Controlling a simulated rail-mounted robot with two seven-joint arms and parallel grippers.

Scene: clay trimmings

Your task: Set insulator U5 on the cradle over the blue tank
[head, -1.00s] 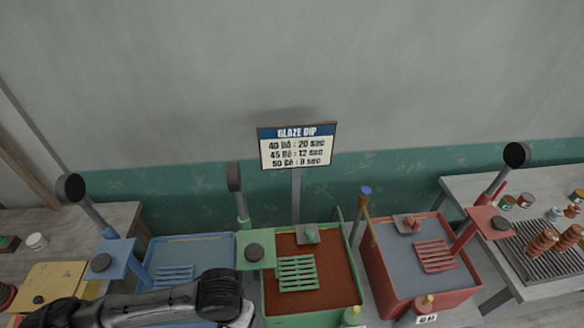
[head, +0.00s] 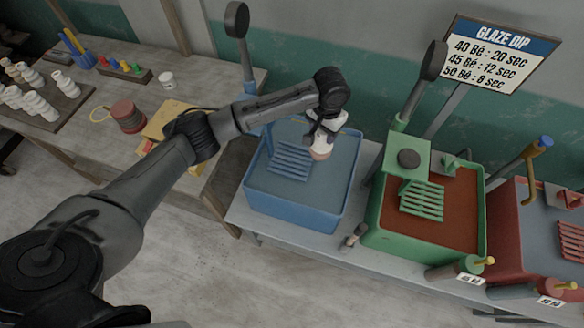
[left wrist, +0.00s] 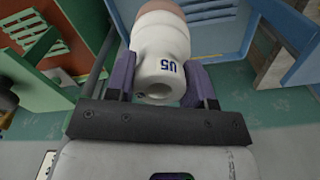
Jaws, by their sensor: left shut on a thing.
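Insulator U5 (left wrist: 162,50) is white with a brownish-pink end and a dark "U5" mark. My left gripper (left wrist: 160,88) is shut on it, with one dark finger on each side. In the head view my left gripper (head: 324,130) is over the right part of the blue tank (head: 293,209), and the insulator's pinkish end (head: 320,154) points down. The cradle (head: 290,160) is a blue slatted rack over that tank, to the left of the insulator and apart from it in the picture. The insulator's height above the tank is hard to tell. My right gripper is not in view.
A green tank (head: 382,242) with brown glaze and its own rack stands right of the blue one, and a red tank (head: 500,262) beyond it. A dark round disc on a post (head: 237,20) rises behind the blue tank. A bench (head: 95,118) at left holds white insulators.

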